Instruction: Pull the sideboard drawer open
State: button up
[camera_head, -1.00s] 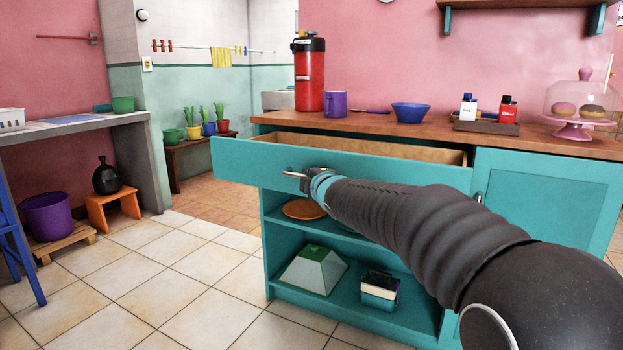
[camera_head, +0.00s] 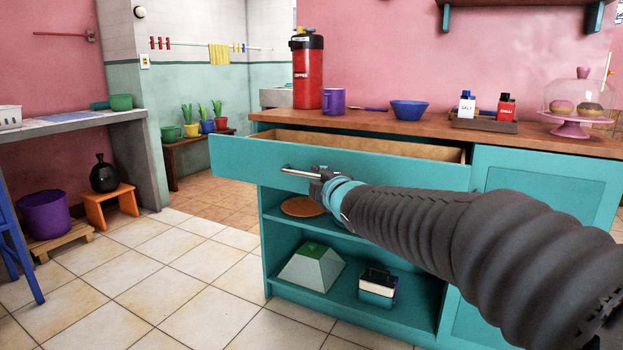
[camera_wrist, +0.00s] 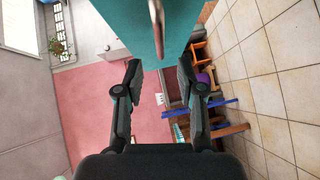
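The sideboard drawer (camera_head: 235,162) stands pulled out, with its bare wooden inside (camera_head: 370,146) showing behind the teal front. Its metal bar handle (camera_head: 297,171) is on the front and also shows in the wrist view (camera_wrist: 157,25). My gripper (camera_head: 318,180) is just in front of the drawer front, at the right end of the handle. In the wrist view, my gripper's two fingers (camera_wrist: 160,76) are spread apart with nothing between their tips. The handle lies ahead of the tips, apart from them. My arm covers part of the sideboard (camera_head: 268,235) in the head view.
The open shelf below holds a green and white pyramid-shaped thing (camera_head: 312,268).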

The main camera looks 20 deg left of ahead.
jog(key=shift+v, duration=1.8)
jog(key=s+d+f+m+g+h, duration=0.1)
jog(key=d+f+m+h, duration=0.1)
jog(key=d+f+m, duration=0.3)
jog(key=s+d+f+m+g+h, duration=0.2)
jog(key=f+m+h, duration=0.1)
jog(key=f, duration=0.3)
jog(key=s+d+f+m+g+h+p, duration=0.2)
jog(key=s+d+f+m, duration=0.3)
jog(key=d, duration=0.3)
jog(key=s+d+r+m+g+h+p, duration=0.1)
jog(key=s+d+m+p, duration=0.1)
jog(key=s+d, duration=0.4)
jog(key=s+d+r+m+p, duration=0.2)
jog(key=s+d+m, duration=0.3)
jog(key=s+d, duration=0.2)
jog(key=s+d+r+m+g+h+p, duration=0.1)
jog(key=s+d+r+m+p, duration=0.1)
jog(key=s+d, duration=0.4)
jog(key=s+m, duration=0.1)
jog(key=s, duration=0.3)
jog(key=shift+s+d+r+m+g+h+p, duration=0.2)
jog(key=shift+s+m+g+h+p, duration=0.1)
